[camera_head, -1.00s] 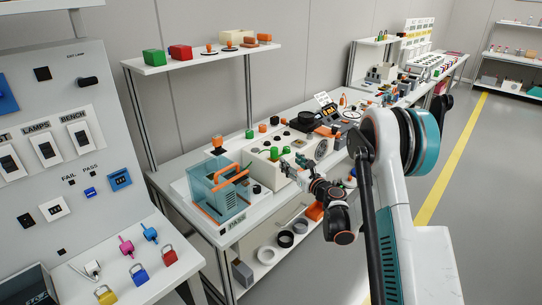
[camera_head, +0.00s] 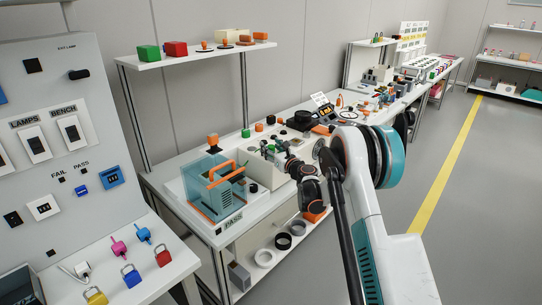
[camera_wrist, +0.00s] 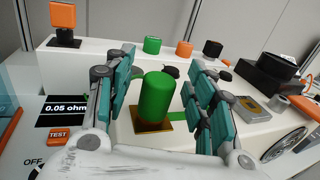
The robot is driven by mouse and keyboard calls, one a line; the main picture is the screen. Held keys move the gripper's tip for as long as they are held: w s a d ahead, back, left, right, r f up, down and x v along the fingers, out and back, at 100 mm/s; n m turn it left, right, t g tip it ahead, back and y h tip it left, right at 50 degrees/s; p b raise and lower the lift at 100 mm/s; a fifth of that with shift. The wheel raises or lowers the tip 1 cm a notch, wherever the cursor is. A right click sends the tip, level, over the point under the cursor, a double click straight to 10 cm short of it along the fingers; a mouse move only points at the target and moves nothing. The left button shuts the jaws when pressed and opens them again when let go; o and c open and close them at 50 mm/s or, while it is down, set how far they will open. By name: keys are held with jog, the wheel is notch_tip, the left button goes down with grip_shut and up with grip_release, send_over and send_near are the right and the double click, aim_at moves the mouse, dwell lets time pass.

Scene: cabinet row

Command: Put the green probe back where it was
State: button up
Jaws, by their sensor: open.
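In the wrist view a green cylinder (camera_wrist: 157,97), which looks like the green probe, stands upright on a small brass-coloured base (camera_wrist: 152,127) on a white instrument box (camera_wrist: 75,72). My gripper (camera_wrist: 158,88) is open, with its teal-padded fingers on either side of the cylinder. Gaps show between the cylinder and both fingers. In the head view my gripper (camera_head: 275,150) is over the white box on the bench, and the cylinder is mostly hidden there. A second green cylinder (camera_wrist: 152,45) stands behind, beside an orange one (camera_wrist: 184,48) and a black one (camera_wrist: 212,49).
A clear teal-tinted case with an orange handle (camera_head: 222,172) stands left of my gripper. A "0.05 ohm" display (camera_wrist: 66,109) and an orange TEST button (camera_wrist: 57,136) are at left. A black device (camera_wrist: 268,75) stands at right. A shelf (camera_head: 200,53) is above the bench.

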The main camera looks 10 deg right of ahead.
jog(key=shift+w+a, duration=0.1)
jog(key=shift+w, duration=0.05)
grip_shut()
jog(key=shift+r, duration=0.1)
